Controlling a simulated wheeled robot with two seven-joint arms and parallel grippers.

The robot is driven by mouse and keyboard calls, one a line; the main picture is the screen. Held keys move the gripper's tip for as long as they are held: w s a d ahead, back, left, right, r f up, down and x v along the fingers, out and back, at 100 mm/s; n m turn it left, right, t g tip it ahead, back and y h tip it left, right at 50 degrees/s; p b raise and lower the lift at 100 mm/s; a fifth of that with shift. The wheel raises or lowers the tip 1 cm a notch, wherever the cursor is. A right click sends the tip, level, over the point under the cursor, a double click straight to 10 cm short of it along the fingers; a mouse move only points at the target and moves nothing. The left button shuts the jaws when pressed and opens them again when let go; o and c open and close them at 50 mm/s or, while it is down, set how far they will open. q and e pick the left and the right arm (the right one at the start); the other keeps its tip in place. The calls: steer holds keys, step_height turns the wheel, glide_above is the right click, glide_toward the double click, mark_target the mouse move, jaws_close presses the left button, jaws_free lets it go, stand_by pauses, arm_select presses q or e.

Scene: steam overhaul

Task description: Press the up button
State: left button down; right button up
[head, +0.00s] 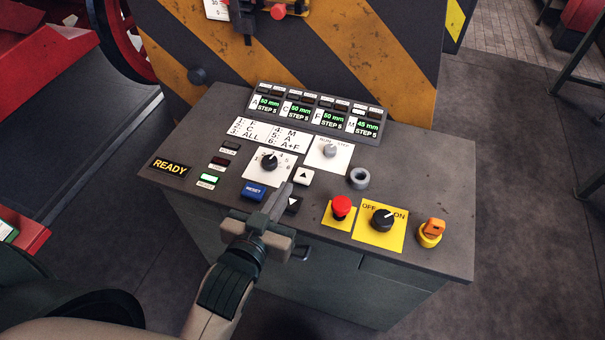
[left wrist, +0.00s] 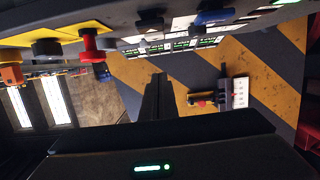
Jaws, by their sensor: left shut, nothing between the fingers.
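The up button (head: 303,176) is a white square cap with a dark up arrow on the sloped control panel (head: 420,150). The down button (head: 293,204) is a dark square with a down arrow just below it, partly hidden by my gripper. My left gripper (head: 284,187) is shut and empty, its fingertips just left of the up button and a little below it in the head view. I cannot tell whether it touches the panel. In the left wrist view the shut fingers (left wrist: 157,82) point toward the striped board. My right gripper is not in view.
Close by are a blue reset button (head: 253,191), a black selector knob (head: 269,160), a red mushroom button (head: 342,206), an OFF/ON switch (head: 383,219) and an orange key switch (head: 431,231). A display row (head: 315,113) and a striped board (head: 300,50) stand behind.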

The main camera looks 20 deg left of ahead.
arm_select(q)
steer(key=shift+w, duration=0.15)
steer(key=p, duration=0.3)
glide_above(304, 176)
steer(key=s, duration=0.3)
steer(key=shift+s+a+f, duration=0.1)
steer(key=shift+a+f, duration=0.05)
steer(key=shift+f, duration=0.35)
steer(key=shift+s+a+f, duration=0.1)
steer(key=shift+a+f, duration=0.05)
steer(key=shift+f, duration=0.3)
steer(key=f, duration=0.1)
steer(key=w+f+p, duration=0.1)
steer(key=f, duration=0.1)
steer(key=shift+s+f, duration=0.1)
steer(key=shift+f, duration=0.7)
